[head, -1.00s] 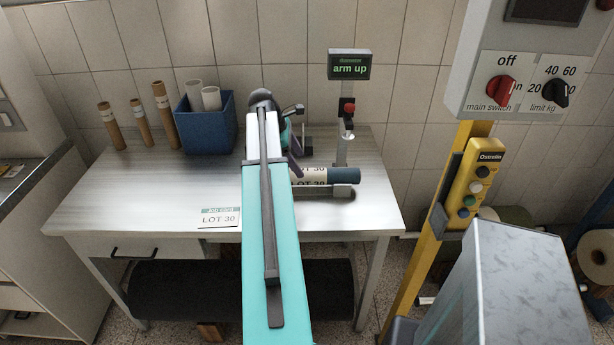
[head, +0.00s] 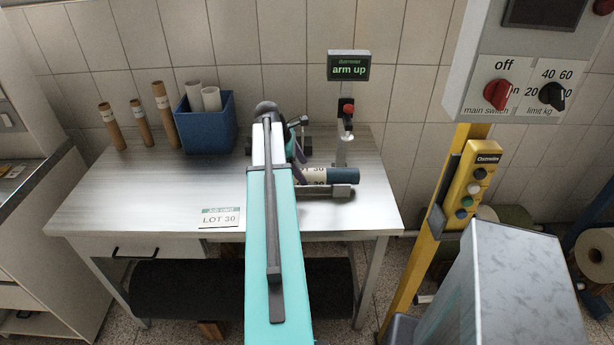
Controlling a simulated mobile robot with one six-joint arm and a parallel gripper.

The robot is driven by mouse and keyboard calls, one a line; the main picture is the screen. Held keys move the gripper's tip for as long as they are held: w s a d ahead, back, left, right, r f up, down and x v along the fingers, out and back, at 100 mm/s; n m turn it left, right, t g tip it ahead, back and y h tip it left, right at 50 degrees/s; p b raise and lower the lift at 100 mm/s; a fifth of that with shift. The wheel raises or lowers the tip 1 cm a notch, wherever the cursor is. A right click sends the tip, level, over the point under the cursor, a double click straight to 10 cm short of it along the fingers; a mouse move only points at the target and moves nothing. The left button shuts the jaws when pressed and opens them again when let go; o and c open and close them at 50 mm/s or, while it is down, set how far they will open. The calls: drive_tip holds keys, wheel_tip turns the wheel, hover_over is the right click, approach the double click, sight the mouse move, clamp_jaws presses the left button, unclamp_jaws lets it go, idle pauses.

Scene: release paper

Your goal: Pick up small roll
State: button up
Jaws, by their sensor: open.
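The small roll (head: 344,176) lies on its side on a low grey cradle (head: 340,191) at the right of the workbench. It is pale with a dark blue right end and carries a printed label reading LOT 30. My gripper (head: 299,172) is open, at the left part of the roll, pointing down. My own arm hides much of the gripper and the roll's left end. I cannot tell whether the fingers touch the roll or stand around it.
A post with a display (head: 349,67) reading "arm up" and a red button (head: 348,109) stands just behind the roll. A blue bin (head: 207,127) with white tubes and several brown tubes (head: 164,115) stand at the back left. A job card (head: 219,217) lies at the front. The bench's left is clear.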

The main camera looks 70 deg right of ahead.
sight(304, 171)
drive_tip(key=shift+p+x, duration=0.5)
drive_tip(key=shift+x, duration=1.2)
drive_tip(key=c, duration=1.7)
drive_tip(key=shift+r, duration=0.15)
drive_tip(key=shift+r+b, duration=0.75)
drive_tip(key=shift+r, duration=0.65)
drive_tip(key=shift+s+a+r, duration=0.2)
drive_tip(key=s+a+b, duration=0.2)
drive_tip(key=s+a, duration=0.1)
drive_tip(key=s, duration=0.3)
drive_tip(key=s+a+r+b, duration=0.1)
drive_tip(key=s+a+b, duration=0.1)
drive_tip(key=s+a, duration=0.2)
drive_tip(key=s, duration=0.3)
drive_tip(key=shift+s+a+r, duration=0.25)
drive_tip(key=shift+a, duration=0.05)
